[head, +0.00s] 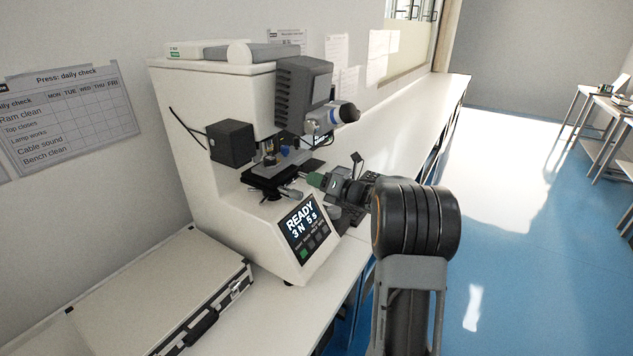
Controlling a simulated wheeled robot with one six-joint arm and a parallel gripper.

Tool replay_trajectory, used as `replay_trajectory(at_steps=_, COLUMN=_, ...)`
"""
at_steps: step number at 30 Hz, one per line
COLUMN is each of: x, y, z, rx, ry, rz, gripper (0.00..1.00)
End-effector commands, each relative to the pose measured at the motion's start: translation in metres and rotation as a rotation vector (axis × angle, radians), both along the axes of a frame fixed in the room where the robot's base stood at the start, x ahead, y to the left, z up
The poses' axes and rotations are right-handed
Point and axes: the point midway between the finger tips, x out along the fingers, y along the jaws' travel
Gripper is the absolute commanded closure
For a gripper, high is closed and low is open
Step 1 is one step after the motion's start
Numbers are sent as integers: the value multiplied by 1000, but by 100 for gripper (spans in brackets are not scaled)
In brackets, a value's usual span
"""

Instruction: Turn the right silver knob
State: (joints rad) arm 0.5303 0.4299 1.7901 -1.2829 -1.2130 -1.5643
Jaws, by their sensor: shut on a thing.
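The hardness tester (195,130) is a large cream machine on the bench, with a small dark stage (265,184) under its head. One silver knob (291,192) sticks out from the front of the stage. My gripper (316,181), with green at its tip, reaches in from the right to the right side of the stage. It is shut at the place of the right silver knob, which the fingers hide almost wholly. How far the knob is turned cannot be seen.
The tilted display (303,222) reads "READY 3N 5s" below my gripper. An eyepiece (345,113) juts out above it. A closed case (150,300) lies at front left. Dark items stand on the bench (410,110) behind my wrist.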

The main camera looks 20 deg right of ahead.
Motion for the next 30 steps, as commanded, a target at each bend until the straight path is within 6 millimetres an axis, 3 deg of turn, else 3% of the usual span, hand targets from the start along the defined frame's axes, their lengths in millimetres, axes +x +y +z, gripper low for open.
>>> replay_trajectory(at_steps=8, x=0, y=0, z=-2, rx=98, ry=65, rz=0, gripper=98)
replay_trajectory(at_steps=30, x=-1, y=0, z=1, rx=671, ry=447, rz=-1, gripper=98)
